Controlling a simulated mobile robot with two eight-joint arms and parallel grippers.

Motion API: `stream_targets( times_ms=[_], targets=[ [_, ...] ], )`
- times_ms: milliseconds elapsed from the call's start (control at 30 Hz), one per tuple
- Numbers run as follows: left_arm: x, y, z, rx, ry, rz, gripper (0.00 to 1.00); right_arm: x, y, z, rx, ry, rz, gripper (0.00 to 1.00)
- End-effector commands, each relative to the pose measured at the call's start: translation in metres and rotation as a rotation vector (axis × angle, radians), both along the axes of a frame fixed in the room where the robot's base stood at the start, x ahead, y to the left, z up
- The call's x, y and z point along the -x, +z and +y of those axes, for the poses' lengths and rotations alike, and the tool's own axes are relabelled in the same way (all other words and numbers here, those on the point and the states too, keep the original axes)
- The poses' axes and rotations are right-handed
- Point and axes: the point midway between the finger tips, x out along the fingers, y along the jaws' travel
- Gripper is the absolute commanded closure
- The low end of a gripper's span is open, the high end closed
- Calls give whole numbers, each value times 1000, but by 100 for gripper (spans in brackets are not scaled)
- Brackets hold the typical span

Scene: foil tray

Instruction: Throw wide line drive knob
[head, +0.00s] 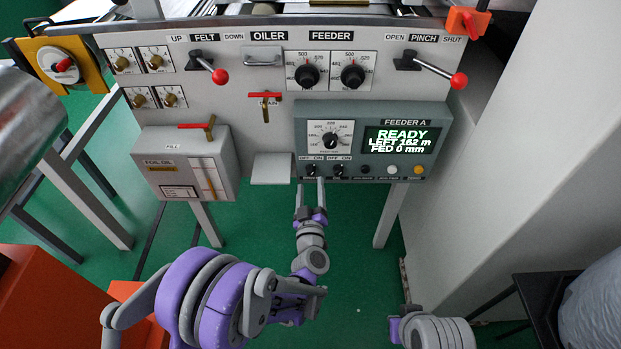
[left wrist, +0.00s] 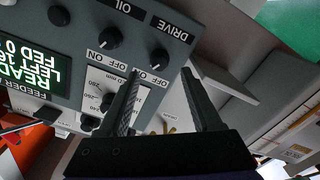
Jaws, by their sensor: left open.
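The drive knob is a small black rotary knob (left wrist: 159,57) under the label DRIVE in the left wrist view. It also shows at the lower left of the grey-green FEEDER A box in the head view (head: 311,170), with OFF and ON marks above it. I cannot tell which mark it points at. My left gripper (head: 309,185) is open just below the knob. In the left wrist view its two fingertips (left wrist: 161,72) stand on either side of the knob, apart from each other. I cannot tell whether they touch it.
The OIL knob (left wrist: 110,38) sits close beside the drive knob. The FEEDER A screen (head: 401,141) reads READY. A large dial (head: 330,140) is just above. A foil oil box (head: 185,165) hangs to the left, with a small shelf (head: 272,168) between.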

Motion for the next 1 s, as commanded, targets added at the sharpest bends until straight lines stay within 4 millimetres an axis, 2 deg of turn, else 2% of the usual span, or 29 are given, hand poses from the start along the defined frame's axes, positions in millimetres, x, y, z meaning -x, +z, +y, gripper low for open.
stream_targets(
  times_ms=[100, 233, 400, 633, 1000],
  targets=[
    [-21, -1, 1, -2, 1, 0, 35, 0, -3, 0, 0, 0, 1, 100],
    [-35, -1, 0, -1, 0, 0, 35, -1, -4, 0, 0, 0, 1, 100],
    [-42, 0, 0, -1, -1, 0, 35, -1, -5, 0, 0, 0, 1, 100],
    [-42, 0, 0, -1, -1, 0, 35, -1, -5, 0, 0, 0, 1, 100],
    [-42, 0, 0, -1, -1, -1, 100, -1, -5, 0, 0, 0, 1, 100]
  ],
)
